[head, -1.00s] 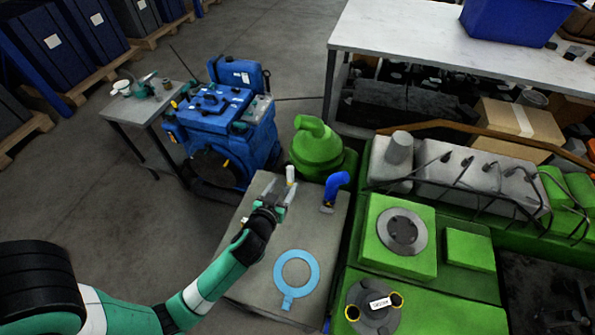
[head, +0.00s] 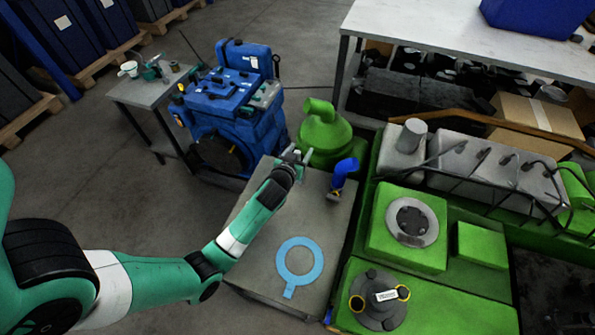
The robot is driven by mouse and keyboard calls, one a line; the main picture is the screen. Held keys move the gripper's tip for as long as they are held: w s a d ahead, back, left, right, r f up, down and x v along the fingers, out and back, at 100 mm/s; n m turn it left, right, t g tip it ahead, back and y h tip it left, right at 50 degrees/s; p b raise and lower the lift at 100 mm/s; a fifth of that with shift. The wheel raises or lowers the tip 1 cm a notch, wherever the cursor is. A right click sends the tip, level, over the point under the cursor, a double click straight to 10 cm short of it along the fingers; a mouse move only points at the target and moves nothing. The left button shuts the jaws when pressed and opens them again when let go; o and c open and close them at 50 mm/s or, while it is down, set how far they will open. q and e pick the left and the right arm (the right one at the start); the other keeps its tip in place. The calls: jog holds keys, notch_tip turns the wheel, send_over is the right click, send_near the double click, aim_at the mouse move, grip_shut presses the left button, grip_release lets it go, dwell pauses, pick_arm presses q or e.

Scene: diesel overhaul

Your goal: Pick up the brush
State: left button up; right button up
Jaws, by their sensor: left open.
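My left gripper (head: 293,157) is open at the far end of the grey table (head: 262,251), close to the green rounded housing (head: 325,132). My arm and wrist hide most of what lies under and between its fingers. I cannot make out the brush clearly; a small pale piece near the fingertips is too small to identify. A blue curved piece (head: 343,171) with a darker lower end stands on the table to the right of the gripper, apart from it. My right gripper is not in view.
A light blue ring (head: 299,261) lies nearer on the table. A green engine (head: 435,300) with a labelled grey cap (head: 378,302) stands to the right. A blue machine (head: 228,105) stands behind at the left. The table around the ring is clear.

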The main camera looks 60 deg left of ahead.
pick_arm(q)
jog(key=shift+w+a+f, duration=0.2)
jog(key=shift+w+a, duration=0.05)
grip_shut()
dwell(1.3)
